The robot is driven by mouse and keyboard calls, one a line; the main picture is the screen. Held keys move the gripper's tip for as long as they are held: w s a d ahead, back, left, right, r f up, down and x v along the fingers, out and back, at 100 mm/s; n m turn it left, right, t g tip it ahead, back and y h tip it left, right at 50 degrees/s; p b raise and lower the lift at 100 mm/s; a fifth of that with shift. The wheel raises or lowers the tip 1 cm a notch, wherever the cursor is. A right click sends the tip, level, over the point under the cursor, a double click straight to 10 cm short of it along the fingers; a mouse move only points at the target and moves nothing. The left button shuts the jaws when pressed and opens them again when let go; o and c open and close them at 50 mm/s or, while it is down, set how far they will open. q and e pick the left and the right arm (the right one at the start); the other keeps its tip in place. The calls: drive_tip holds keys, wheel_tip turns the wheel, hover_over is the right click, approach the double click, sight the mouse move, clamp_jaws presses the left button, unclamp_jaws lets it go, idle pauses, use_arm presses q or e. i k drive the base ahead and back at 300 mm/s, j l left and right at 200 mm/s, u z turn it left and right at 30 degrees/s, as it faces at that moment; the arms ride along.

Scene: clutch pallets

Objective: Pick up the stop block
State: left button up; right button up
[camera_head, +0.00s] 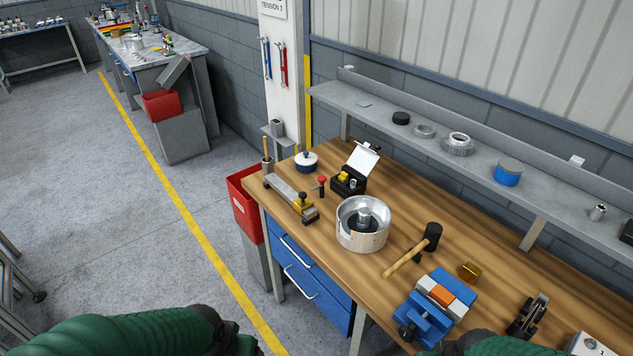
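A small brass-coloured block (470,270) lies on the wooden bench top, right of the mallet and behind the blue vise. A long grey fixture (285,193) at the bench's left end carries another yellow block (303,202) near its front end. I cannot tell for certain which piece is the stop block. My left gripper (232,342) is a dark shape at the bottom edge, left of the bench and apart from it. My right gripper (450,348) is partly seen at the bottom edge, near the vise. The fingers of both are not clear.
The blue vise (425,318) holds an orange piece. A black mallet (432,236), a round metal housing (362,232) and an open black box (348,182) stand on the bench. A grey shelf (380,110) runs behind. A red bin (245,210) stands left.

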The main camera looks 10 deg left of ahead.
sight(343, 177)
drive_tip(key=i+j, duration=0.35)
drive_tip(key=j, duration=0.3)
drive_tip(key=i+j+u, duration=0.1)
drive_tip(key=i+j, duration=0.1)
drive_tip(key=j, duration=0.1)
